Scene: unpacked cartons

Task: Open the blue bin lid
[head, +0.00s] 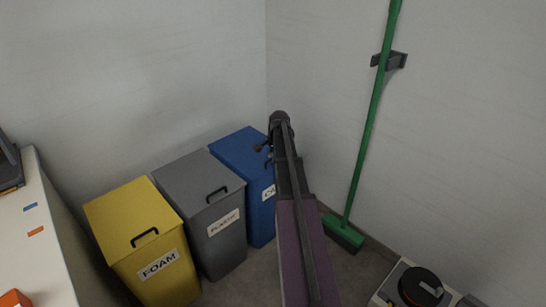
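The blue bin (261,213) stands in the back corner, at the right end of a row of bins. Its flat blue lid (232,147) looks shut. A dark handle (268,162) shows at the lid's front right. My arm reaches up from the bottom and covers the bin's right side and part of its white label. My gripper (262,147) is over the lid's right part, close to the handle. It is small and dark here, so I cannot tell whether its fingers are open or touch the handle.
The grey plastic bin (222,240) and yellow foam bin (165,278) stand to the left, both lids shut. A white counter (40,255) is at far left. A green broom (369,135) leans along the right wall. A pale unit (390,290) is at bottom right.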

